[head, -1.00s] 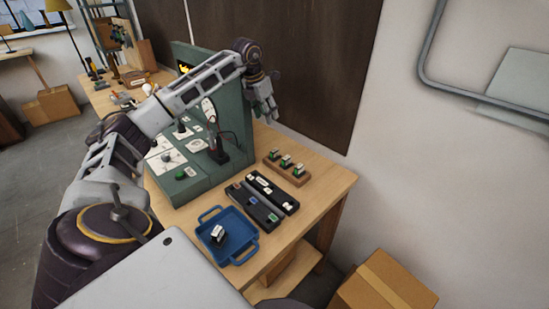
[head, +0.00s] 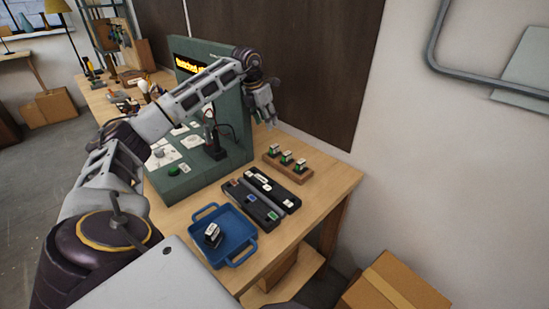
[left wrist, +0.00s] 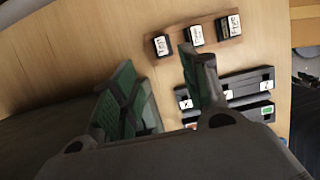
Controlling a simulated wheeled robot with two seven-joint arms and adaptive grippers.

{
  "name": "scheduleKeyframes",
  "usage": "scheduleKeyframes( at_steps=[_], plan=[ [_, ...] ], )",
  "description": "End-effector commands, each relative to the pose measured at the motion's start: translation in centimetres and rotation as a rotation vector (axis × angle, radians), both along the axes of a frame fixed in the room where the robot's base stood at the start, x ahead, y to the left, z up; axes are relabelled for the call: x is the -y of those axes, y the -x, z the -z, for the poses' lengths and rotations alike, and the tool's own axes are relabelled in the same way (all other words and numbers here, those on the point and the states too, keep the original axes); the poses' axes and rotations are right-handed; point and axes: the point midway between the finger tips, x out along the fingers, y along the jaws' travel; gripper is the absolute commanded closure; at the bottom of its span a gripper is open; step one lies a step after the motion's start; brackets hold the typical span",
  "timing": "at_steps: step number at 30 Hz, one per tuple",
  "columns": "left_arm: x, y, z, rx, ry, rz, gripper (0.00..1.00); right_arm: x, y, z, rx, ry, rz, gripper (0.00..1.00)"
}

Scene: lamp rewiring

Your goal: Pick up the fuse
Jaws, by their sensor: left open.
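Three small labelled fuse-like blocks, dark and green with white tops, stand in a row on a wooden rack (head: 287,168) at the back right of the bench. The left wrist view shows their tops: one on the left (left wrist: 161,46), one in the middle (left wrist: 195,35) and one on the right (left wrist: 229,27). A similar block (head: 212,235) with a white top lies in the blue tray (head: 237,223). I cannot tell which one is the task's fuse.
Two long black holders (head: 272,187) with coloured and white markings lie between rack and blue tray. A green panel (head: 232,120) with an orange lit display stands behind, close to my left arm. A cardboard box (head: 392,285) stands right of the bench.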

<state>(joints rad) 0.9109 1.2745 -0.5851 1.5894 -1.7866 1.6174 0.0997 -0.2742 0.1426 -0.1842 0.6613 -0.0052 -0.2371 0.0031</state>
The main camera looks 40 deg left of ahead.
Motion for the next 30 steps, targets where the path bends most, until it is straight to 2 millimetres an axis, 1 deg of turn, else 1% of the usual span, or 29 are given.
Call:
scheduleKeyframes(
  at_steps=[1,5,16,20,26,30],
  plan=[
    [0.0,0.0,0.5,0.0,0.0,0.0,0.55,0.1,0.0,0.5,0.0,0.001,0.0,0.6],
    [0.0,0.0,0.8,0.0,0.0,0.0,0.55,0.2,0.1,0.8,-0.001,0.002,0.0,0.6],
    [0.0,0.0,0.8,0.0,0.0,0.0,0.55,1.3,0.7,0.7,-0.008,0.015,-0.001,0.6],
    [0.0,0.0,1.0,0.0,0.0,0.0,0.55,1.4,0.9,0.7,-0.01,0.015,-0.002,0.6],
    [0.0,-0.5,2.4,-0.001,0.001,-0.001,0.55,1.1,0.8,0.8,-0.01,0.012,-0.001,0.6],
    [0.1,-1.0,4.1,-0.002,0.001,0.0,0.55,0.4,0.7,0.8,-0.008,0.005,0.001,0.6]
  ],
)
